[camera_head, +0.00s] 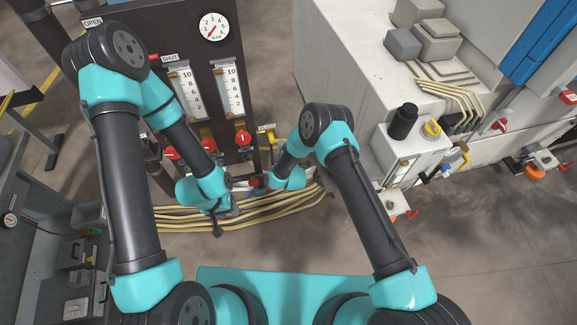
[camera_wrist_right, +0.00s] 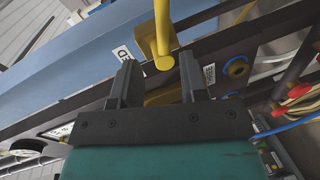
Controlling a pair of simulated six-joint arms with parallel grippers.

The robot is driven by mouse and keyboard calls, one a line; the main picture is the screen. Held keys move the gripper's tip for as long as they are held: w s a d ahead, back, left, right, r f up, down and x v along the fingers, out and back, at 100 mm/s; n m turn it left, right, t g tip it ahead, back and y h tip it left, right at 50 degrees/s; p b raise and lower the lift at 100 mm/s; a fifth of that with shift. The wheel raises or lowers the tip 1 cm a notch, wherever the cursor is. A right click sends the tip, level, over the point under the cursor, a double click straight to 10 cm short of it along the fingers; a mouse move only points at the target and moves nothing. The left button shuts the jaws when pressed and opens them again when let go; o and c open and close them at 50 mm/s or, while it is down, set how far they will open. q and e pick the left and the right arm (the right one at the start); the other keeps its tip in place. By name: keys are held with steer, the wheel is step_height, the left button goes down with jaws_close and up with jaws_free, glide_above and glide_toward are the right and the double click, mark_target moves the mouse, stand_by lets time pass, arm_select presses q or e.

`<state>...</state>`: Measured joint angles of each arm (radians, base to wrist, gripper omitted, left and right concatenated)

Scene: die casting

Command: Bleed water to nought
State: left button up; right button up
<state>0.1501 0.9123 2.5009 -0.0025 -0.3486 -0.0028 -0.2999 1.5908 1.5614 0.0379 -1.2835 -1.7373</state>
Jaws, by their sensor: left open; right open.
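A dark panel (camera_head: 120,45) carries a round white bar gauge (camera_head: 214,27) with a red needle pointing to the lower left, near the low end. Below it are two sight tubes (camera_head: 185,92) (camera_head: 229,90) scaled 2 to 10. A yellow lever (camera_head: 276,137) sits beside a small label at the panel's right edge. My right gripper (camera_head: 258,182) is low in front of the panel. In the right wrist view its open fingers (camera_wrist_right: 157,78) straddle the line of a yellow handle (camera_wrist_right: 162,30); contact is unclear. My left gripper (camera_head: 222,208) is open, lower left of the right one.
Red round valve knobs (camera_head: 241,138) sit under the sight tubes, partly behind my left arm. Yellowish hoses (camera_head: 270,217) run along the floor below both grippers. A white machine (camera_head: 345,50) stands to the right, with a black cap and yellow knob (camera_head: 431,128) on its box.

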steer(key=v, duration=1.1)
steer(key=shift+s, duration=0.2)
steer(key=shift+a+r, duration=0.1)
